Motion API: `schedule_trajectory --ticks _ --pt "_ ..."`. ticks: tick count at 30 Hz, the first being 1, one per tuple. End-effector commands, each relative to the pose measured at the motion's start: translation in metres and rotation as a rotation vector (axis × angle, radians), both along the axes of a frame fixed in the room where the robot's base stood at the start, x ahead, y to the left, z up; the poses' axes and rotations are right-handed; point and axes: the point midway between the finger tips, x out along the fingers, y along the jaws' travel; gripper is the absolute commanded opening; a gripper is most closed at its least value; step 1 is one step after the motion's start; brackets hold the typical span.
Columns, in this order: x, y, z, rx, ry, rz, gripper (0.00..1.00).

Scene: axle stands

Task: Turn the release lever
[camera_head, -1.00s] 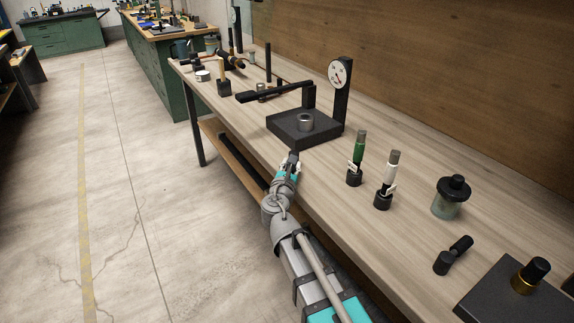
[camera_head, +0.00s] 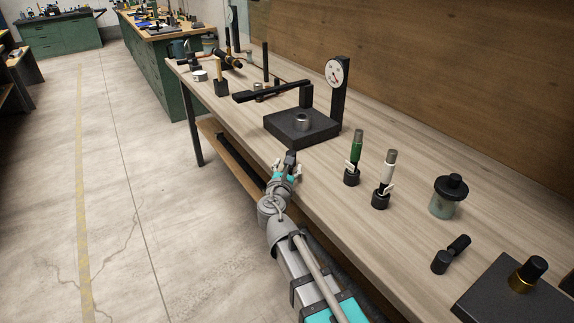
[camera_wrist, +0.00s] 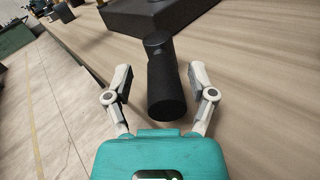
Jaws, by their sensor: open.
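A black cylindrical handle, which looks like the release lever (camera_wrist: 166,88), stands out from a short black post at the front of the bench. In the wrist view its near round end lies between my two fingers. My gripper (camera_wrist: 160,72) is open, with one pale finger on each side and a gap to the handle on both sides. In the head view the dark lever (camera_head: 290,157) shows at the end of my gripper (camera_head: 288,168), by the bench's front edge. The far part of the post is partly hidden by the handle.
To the right are a green tool (camera_head: 354,155), a white tool (camera_head: 387,172), a jar (camera_head: 446,200) and another black handle (camera_head: 452,254). The bench top between them is clear.

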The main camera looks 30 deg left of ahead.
Motion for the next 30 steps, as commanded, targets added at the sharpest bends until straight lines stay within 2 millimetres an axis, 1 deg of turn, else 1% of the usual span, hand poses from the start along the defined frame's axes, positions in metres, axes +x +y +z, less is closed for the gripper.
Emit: schedule_trajectory --ticks 5,8,18,24,30 --pt "-0.017 -0.006 0.0 0.0 0.0 0.001 0.72" --pt "-0.03 -0.011 0.0 0.0 0.0 0.001 0.72" --pt "-0.084 -0.027 0.0 -0.001 0.0 0.001 0.72" --pt "-0.101 -0.031 0.0 -0.001 0.0 0.0 0.72" --pt "-0.108 -0.032 0.0 -0.001 0.0 -0.001 0.72"
